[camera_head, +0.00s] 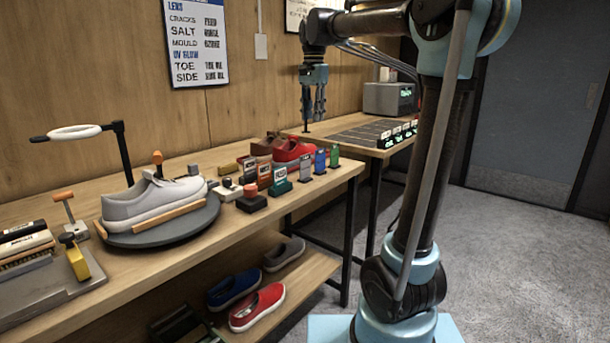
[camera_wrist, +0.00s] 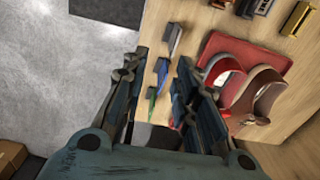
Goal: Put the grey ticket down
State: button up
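The grey ticket (camera_head: 305,168) stands upright in a row of coloured tickets near the right end of the workbench. It also shows in the wrist view (camera_wrist: 174,38), ahead of the fingertips, with its dark base.
Blue (camera_head: 320,162) and green (camera_head: 334,156) tickets stand beside the grey one. A red shoe (camera_head: 293,151) sits behind them. A light grey sneaker (camera_head: 150,198) rests on a round stand. The side table (camera_head: 296,131) holds dark panels and small lit displays (camera_head: 398,135).

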aim_at(305, 156)
jog(key=shift+m, duration=0.3)
jog(key=a+f, duration=0.1)
jog(key=f, duration=0.4)
jog(key=w+f, duration=0.1)
jog(key=f, duration=0.4)
jog(key=w+a+f, duration=0.1)
jog(key=f, duration=0.5)
jog(key=shift+w+a, duration=0.15)
jog(key=shift+a, duration=0.15)
grip_shut()
